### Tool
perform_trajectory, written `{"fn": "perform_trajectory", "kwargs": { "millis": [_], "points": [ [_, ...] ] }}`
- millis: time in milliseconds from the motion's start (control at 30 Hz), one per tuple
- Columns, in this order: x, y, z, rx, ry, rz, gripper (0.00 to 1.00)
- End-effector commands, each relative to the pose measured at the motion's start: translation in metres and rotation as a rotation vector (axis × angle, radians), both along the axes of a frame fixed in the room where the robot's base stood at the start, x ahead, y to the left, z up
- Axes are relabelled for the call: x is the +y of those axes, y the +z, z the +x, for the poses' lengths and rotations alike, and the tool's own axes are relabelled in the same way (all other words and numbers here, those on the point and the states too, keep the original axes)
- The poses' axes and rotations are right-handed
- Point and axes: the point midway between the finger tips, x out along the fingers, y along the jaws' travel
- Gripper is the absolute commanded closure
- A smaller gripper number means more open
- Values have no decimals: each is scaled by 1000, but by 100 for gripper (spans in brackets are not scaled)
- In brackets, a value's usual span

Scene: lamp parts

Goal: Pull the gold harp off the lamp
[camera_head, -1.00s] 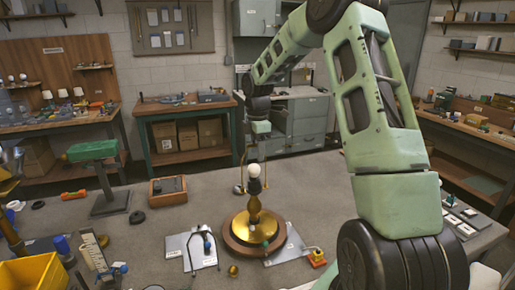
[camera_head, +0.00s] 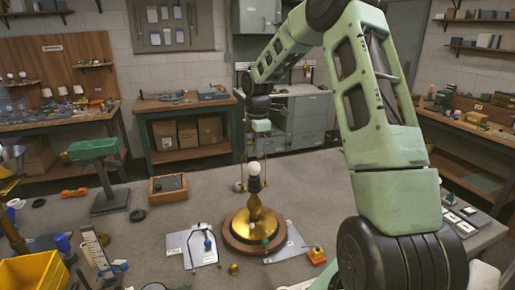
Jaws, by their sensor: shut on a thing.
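The lamp stands on the table in the head view, with a round wooden base, a brass body (camera_head: 254,224) and a white bulb (camera_head: 254,169) at its top. The thin gold harp (camera_head: 244,160) hangs from my gripper (camera_head: 259,136), its wires running down on either side of the bulb. My gripper is above the bulb, shut on the top of the harp. The harp's lower ends show beside the bulb's neck. They look apart from the lamp, but the wires are too thin to be sure.
White sheets (camera_head: 186,250) with a small black-wire tool lie left of the lamp. An orange and yellow item (camera_head: 317,256) lies to its right. A wooden tray (camera_head: 168,187) and a green stand (camera_head: 95,150) are farther left. A yellow bin (camera_head: 30,272) stands at lower left.

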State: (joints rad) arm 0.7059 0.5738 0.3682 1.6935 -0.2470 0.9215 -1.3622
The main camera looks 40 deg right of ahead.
Motion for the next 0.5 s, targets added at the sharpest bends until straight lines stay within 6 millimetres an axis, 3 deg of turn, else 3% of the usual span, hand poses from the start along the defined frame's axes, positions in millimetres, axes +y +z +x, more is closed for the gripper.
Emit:
{"fn": "perform_trajectory", "kwargs": {
  "millis": [500],
  "points": [
    [0,12,0,-1,0,0,100]
  ]
}}
